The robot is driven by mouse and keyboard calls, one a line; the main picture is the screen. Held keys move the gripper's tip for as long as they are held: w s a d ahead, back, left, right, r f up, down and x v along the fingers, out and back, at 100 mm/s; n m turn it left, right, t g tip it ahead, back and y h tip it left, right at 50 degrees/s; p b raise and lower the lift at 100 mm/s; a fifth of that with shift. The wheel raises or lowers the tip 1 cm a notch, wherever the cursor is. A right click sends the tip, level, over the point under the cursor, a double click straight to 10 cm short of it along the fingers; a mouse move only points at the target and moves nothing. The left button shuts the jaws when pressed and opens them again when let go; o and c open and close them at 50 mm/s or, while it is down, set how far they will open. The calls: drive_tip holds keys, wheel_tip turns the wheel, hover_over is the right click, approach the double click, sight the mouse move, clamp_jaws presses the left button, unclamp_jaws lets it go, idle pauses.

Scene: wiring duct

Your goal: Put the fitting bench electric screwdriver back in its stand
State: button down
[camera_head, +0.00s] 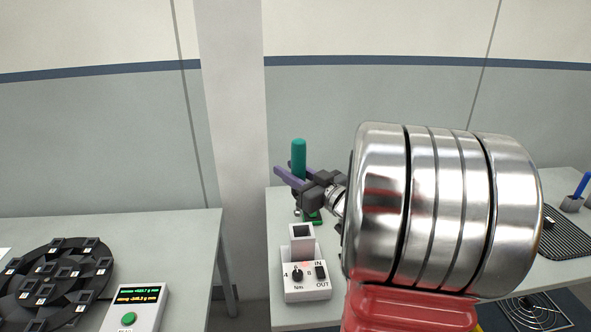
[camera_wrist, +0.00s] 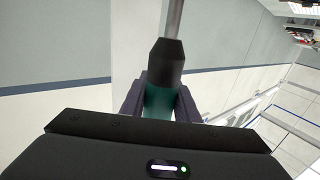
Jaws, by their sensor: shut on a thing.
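The electric screwdriver (camera_head: 299,158) is a green cylinder standing upright between the purple fingers of my gripper (camera_head: 290,176). In the wrist view the screwdriver (camera_wrist: 163,95) shows a green body, a black collar and a grey shaft, with a finger of my gripper (camera_wrist: 160,100) on each side. My gripper is shut on it. The stand is not clear to me; a white box (camera_head: 306,278) with a square-topped post, a knob and an IN/OUT switch stands on the bench below and in front of the gripper. The screwdriver's lower end is partly hidden behind the gripper.
A small green piece (camera_head: 312,217) shows on the bench (camera_head: 285,232) below the gripper. On the left table are a black round carrier (camera_head: 52,285) and a white display box (camera_head: 135,308). A gap separates the two tables.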

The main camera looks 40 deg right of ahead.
drive_tip(key=shift+s+d+r, duration=0.25)
drive_tip(key=shift+s+d, duration=0.15)
drive_tip(key=shift+d, duration=0.05)
hover_over(294, 225)
drive_tip(key=shift+s+f, duration=0.1)
drive_tip(key=shift+f, duration=2.15)
drive_tip(key=shift+f, duration=5.9)
drive_tip(key=c, duration=1.3)
unclamp_jaws()
